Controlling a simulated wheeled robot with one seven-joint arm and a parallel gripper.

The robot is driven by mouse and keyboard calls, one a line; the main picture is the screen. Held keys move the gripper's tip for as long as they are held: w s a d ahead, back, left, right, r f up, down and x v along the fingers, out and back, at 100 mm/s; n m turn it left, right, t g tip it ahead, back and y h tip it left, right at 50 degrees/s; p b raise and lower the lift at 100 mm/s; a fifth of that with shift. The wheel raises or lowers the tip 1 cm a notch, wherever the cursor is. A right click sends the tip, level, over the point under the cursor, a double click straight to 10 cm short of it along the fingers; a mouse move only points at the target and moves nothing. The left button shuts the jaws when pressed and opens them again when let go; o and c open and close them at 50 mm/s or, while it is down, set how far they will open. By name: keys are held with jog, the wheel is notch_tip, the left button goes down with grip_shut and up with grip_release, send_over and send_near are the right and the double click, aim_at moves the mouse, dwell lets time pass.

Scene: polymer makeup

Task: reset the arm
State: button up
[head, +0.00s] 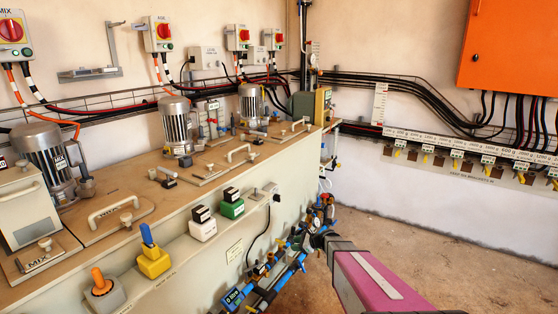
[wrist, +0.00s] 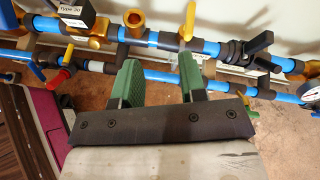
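My arm shows in the head view as a magenta link (head: 375,281) with a pale stripe, reaching in from the lower right towards the pipework beside the bench. In the wrist view my gripper (wrist: 160,62) has two green fingers set apart, with nothing held between them. Behind the fingertips runs a blue pipe (wrist: 150,74) with dark fittings. I cannot tell whether the fingers touch it. The fingers are not clear in the head view.
Blue pipes with valves (head: 262,280) run low along the bench front. The long bench (head: 200,228) carries motors (head: 176,127), lids and switches. An orange cabinet (head: 512,45) hangs on the back wall above a row of yellow-handled outlets (head: 456,164). The floor (head: 440,255) at right is clear.

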jog(key=s+d+r+n+g+h, duration=0.1)
jog(key=s+d+r+n+h, duration=0.2)
jog(key=s+n, duration=0.3)
jog(key=s+d+r+n+g+h, duration=0.2)
jog(key=s+d+r+n+h, duration=0.1)
jog(key=s+n, duration=0.4)
jog(key=s+d+r+n+g+h, duration=0.2)
jog(key=s+r+n, duration=0.5)
jog(key=s, duration=0.4)
jog(key=d+h, duration=0.1)
jog(key=h, duration=0.1)
jog(key=shift+h, duration=0.3)
